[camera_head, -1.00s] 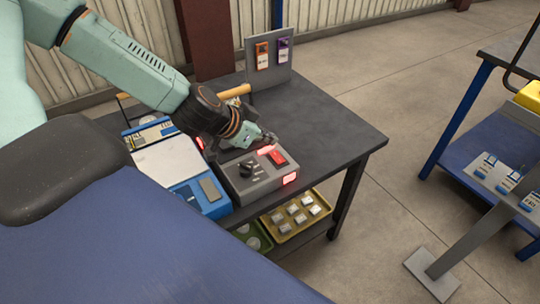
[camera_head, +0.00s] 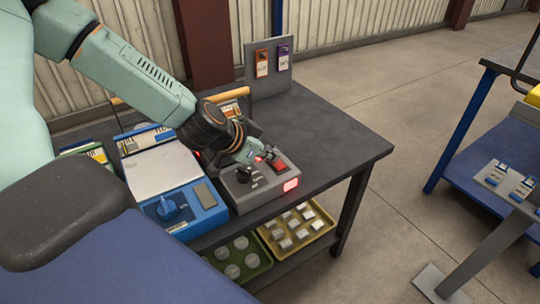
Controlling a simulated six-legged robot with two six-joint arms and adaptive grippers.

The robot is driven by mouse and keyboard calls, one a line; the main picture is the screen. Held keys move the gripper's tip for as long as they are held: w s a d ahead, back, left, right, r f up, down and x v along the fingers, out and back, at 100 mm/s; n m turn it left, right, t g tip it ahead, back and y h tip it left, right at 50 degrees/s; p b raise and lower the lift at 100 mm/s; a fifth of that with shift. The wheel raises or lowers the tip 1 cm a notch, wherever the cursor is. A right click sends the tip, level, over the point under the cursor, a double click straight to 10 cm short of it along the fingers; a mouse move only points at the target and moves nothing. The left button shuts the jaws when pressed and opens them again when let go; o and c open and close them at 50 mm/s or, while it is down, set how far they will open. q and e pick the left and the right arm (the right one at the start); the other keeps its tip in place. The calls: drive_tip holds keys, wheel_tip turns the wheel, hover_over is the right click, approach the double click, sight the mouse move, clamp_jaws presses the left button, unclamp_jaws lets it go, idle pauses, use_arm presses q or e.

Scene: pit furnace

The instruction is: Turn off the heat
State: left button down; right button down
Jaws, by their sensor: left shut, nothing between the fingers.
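A grey control box (camera_head: 246,199) stands on the dark table. It has a black knob (camera_head: 243,176), a red switch (camera_head: 279,166) and a lit red lamp (camera_head: 290,185) on its front right corner. More red glow shows at its back. My left gripper (camera_head: 270,156) reaches in from the upper left and is shut, with its fingertips at or just above the red switch. I cannot tell whether they touch it. The gripper hides part of the box's top. My right gripper is not in view.
A blue device with a white plate (camera_head: 162,170) and a blue knob stands left of the box. An upright grey panel (camera_head: 268,78) holds orange and purple tags. Yellow (camera_head: 325,235) and green (camera_head: 263,268) trays lie on the shelf below. The table's right part is clear.

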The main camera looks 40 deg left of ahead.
use_arm(q)
drive_tip(key=shift+f+h, duration=0.25)
drive_tip(key=shift+h, duration=0.05)
idle(0.4)
